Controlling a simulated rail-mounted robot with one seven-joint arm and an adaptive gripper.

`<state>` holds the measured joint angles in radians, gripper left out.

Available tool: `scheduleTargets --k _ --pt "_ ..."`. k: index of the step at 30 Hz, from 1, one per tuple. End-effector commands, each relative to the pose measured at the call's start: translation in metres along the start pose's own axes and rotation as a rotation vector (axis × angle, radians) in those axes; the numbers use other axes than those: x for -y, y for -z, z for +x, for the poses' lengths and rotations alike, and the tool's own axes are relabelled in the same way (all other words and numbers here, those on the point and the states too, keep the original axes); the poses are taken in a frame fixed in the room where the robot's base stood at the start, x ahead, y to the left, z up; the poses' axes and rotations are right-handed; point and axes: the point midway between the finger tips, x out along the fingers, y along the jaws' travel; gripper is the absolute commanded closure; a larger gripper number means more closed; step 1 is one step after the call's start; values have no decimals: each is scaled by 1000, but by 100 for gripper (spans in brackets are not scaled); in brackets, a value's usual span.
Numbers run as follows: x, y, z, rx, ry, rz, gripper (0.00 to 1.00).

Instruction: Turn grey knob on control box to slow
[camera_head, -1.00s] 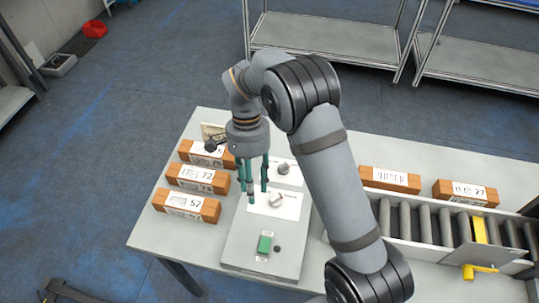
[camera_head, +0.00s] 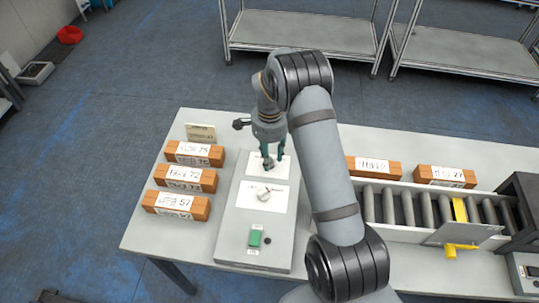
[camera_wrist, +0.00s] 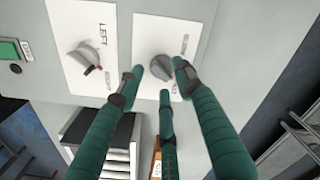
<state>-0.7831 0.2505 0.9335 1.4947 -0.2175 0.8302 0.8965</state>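The control box (camera_head: 235,225) is a long light-grey panel with two white label plates. The grey knob (camera_wrist: 159,67) sits on the far plate; its label is partly hidden and too blurred to read. My gripper (camera_head: 270,156) is over this far plate, its three teal, dark-tipped fingers pointing down. In the wrist view the fingertips stand spread around the grey knob, with gaps showing, so my gripper is open; I cannot tell whether any tip touches. A second, lighter knob (camera_head: 263,193) with a red mark sits on the nearer plate, labelled LEFT on one side.
A green button (camera_head: 255,238) and a small black knob (camera_head: 267,240) are at the box's near end. Several brown numbered boxes (camera_head: 180,177) lie to the left. A roller conveyor (camera_head: 408,207) with a yellow handle stands right, beyond my arm.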

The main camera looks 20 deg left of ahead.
Motion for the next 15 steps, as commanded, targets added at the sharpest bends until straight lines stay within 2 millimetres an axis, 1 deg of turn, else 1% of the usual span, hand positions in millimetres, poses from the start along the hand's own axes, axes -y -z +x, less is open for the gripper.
scheduleTargets --k 3,10,15 --pt "0 0 4 0 1 0 65" --pt "0 0 5 0 1 -1 65" --pt "0 -1 5 0 1 -1 74"
